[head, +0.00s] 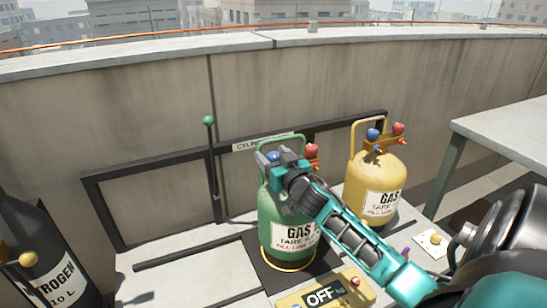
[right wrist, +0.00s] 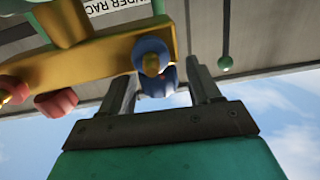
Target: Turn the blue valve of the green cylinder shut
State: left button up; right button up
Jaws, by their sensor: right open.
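The green cylinder (head: 282,240) stands on a dark plate, with a green handle frame and brass fitting on top. Its blue valve (head: 273,156) is partly hidden by my right gripper (head: 270,161); its red valve (head: 312,149) is to the right. In the right wrist view the blue valve (right wrist: 152,58) shows at the end of a brass bar, between the lines of my two open fingers (right wrist: 162,85). I cannot tell whether either finger touches it. The red valve (right wrist: 56,102) lies to the left there. My left gripper is not in view.
A yellow cylinder (head: 367,175) with blue and red valves stands close on the right. A black nitrogen cylinder (head: 42,255) is at front left. A dark rack rail (head: 150,165) with a green-knobbed rod runs behind. An OFF display (head: 323,294) is in front; a table (head: 510,120) is at right.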

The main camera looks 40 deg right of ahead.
jog(key=c, duration=1)
jog(key=shift+o, duration=0.2)
